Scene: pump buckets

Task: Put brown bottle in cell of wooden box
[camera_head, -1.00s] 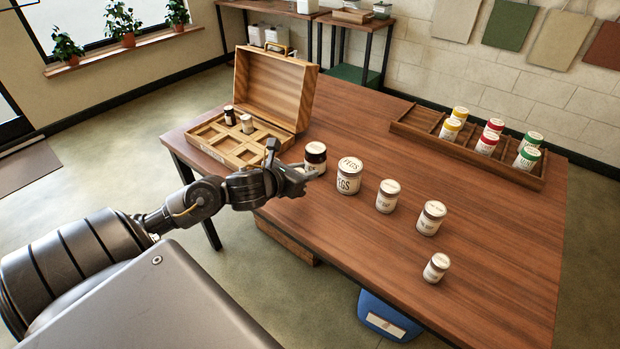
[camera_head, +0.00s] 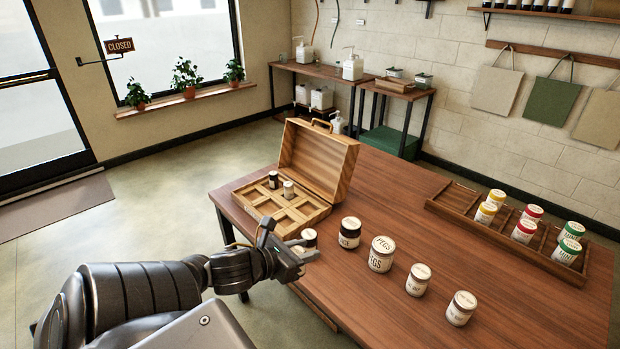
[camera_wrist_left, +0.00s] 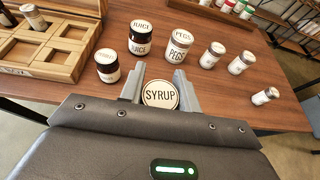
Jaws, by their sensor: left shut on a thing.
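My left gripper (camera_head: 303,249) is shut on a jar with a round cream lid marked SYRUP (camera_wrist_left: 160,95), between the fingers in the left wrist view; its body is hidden. A small brown bottle (camera_wrist_left: 107,66) with a white lid stands on the table left of the fingers. It shows in the head view (camera_head: 309,238), partly behind the gripper. The open wooden box (camera_head: 320,215) has a divided tray behind the gripper. A dark bottle (camera_head: 273,180) and a pale-lidded bottle (camera_head: 289,190) stand in its cells; several cells look empty. My right gripper is out of view.
A dark JUICE jar (camera_head: 349,232), a PEGS jar (camera_head: 381,254) and smaller jars (camera_head: 418,280) (camera_head: 461,308) stand right of the gripper. A divided rack (camera_head: 470,225) with colored jars is at the back right. The table between jars and rack is clear.

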